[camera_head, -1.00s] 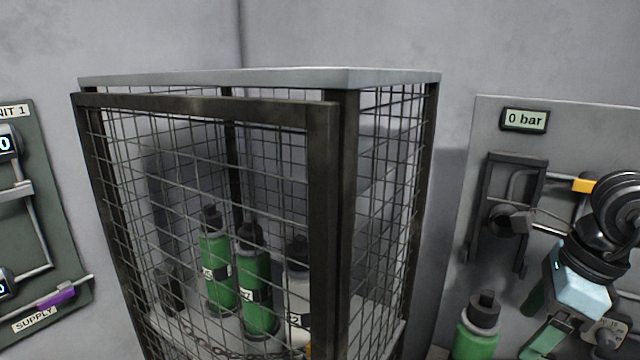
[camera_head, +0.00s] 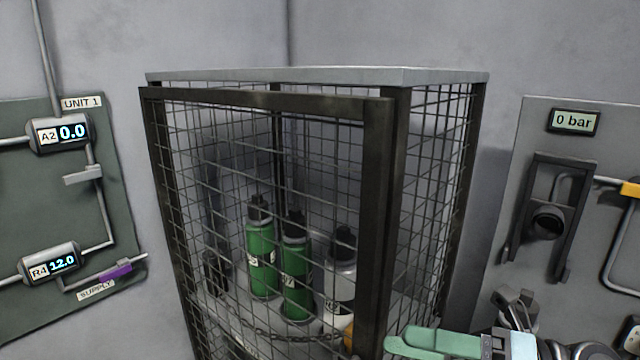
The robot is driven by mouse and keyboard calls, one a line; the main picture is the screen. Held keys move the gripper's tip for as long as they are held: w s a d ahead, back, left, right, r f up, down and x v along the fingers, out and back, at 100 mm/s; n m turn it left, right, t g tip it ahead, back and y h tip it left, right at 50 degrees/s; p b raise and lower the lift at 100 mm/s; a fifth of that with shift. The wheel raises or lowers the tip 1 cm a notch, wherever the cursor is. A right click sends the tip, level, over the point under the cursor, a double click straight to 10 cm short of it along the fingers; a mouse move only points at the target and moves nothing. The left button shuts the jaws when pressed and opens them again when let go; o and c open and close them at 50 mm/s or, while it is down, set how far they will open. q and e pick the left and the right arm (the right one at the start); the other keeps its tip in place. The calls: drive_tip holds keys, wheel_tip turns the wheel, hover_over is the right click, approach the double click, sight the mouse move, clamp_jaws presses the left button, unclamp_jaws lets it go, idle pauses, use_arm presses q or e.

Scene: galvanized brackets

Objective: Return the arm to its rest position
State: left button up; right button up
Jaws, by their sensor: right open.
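My right gripper (camera_head: 432,343) shows at the bottom edge, right of centre, with green fingers pointing left. It is open, and no object shows in it. It is in front of the lower right part of the wire cage (camera_head: 376,210), and I cannot tell whether it touches. Part of my right arm (camera_head: 515,345) comes in behind it from the lower right, cut off by the frame edge. My left gripper is not in view.
Two green bottles (camera_head: 261,250) and a white bottle (camera_head: 340,280) stand inside the cage, behind mesh and a chain. A gauge panel (camera_head: 110,190) is on the left wall. A panel with a dark bracket (camera_head: 587,200) and a "0 bar" display (camera_head: 573,121) is at right.

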drive_tip(key=w+d+f+m+t+h, duration=0.2)
drive_tip(key=w+d+m+t+h, duration=0.15)
drive_tip(key=m+t, duration=0.55)
drive_tip(key=w+d+f+m+t+h, duration=0.2)
drive_tip(key=m+t+h, duration=0.2)
drive_tip(key=m+t, duration=0.5)
drive_tip(key=s+d+f+m+g+h, duration=0.1)
drive_tip(key=d+f+m+g+h, duration=0.25)
drive_tip(key=f+m+h, duration=0.35)
drive_tip(key=s+d+f+m+g+h, duration=0.2)
drive_tip(key=d+f+m+g+h, duration=0.15)
drive_tip(key=f+m, duration=0.55)
drive_tip(key=s+d+f+m+g+h, duration=0.25)
drive_tip(key=s+f+g, duration=0.35)
drive_tip(key=s+f, duration=0.5)
drive_tip(key=s+a+f+m+g+y, duration=0.1)
drive_tip(key=s+f+g, duration=0.3)
drive_tip(key=s, duration=0.4)
drive_tip(key=s+a+f+m+g, duration=0.1)
drive_tip(key=s+a+f+g, duration=0.15)
drive_tip(key=s, duration=0.45)
drive_tip(key=w+a+f+t+y, duration=0.2)
drive_tip(key=w+f+t, duration=0.3)
drive_tip(key=f, duration=0.5)
drive_tip(key=shift+w+a+f+t, duration=0.2)
drive_tip(key=shift+w+t, duration=0.15)
drive_tip(key=shift+t, duration=0.6)
